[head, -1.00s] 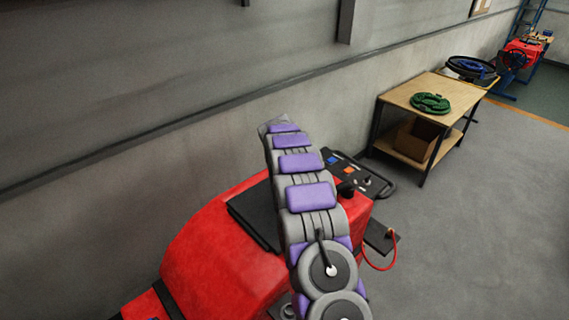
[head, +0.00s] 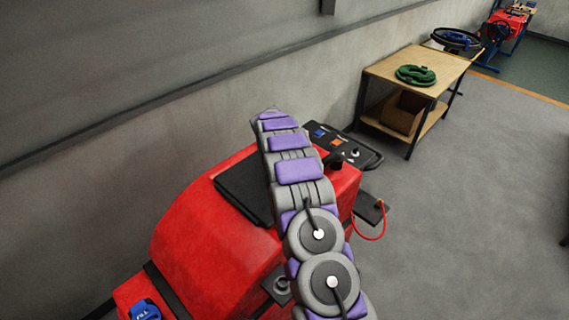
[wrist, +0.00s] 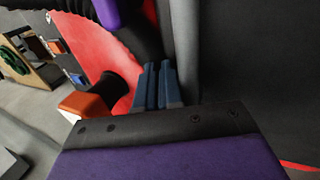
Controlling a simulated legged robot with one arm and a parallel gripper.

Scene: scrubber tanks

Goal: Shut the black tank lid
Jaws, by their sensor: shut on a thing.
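The black tank lid (head: 243,186) is a dark flat panel on top of the red scrubber (head: 205,235) in the head view. My arm covers its right side, and I cannot tell how far it stands open. In the wrist view a large dark surface, which looks like the lid (wrist: 255,65), fills the right side. My gripper (wrist: 158,85) shows there as blue-grey fingers close together at the lid's grey edge. The fingers are shut on what appears to be the lid's edge; the contact itself is hard to see. In the head view my gripper is hidden behind the arm.
The scrubber's control panel (head: 345,145) with a black handle lies right of my arm. A red cable (head: 370,238) hangs at its side. A wooden table (head: 385,68) with a green coil (head: 415,75) stands behind. The wall is close on the left; open floor lies right.

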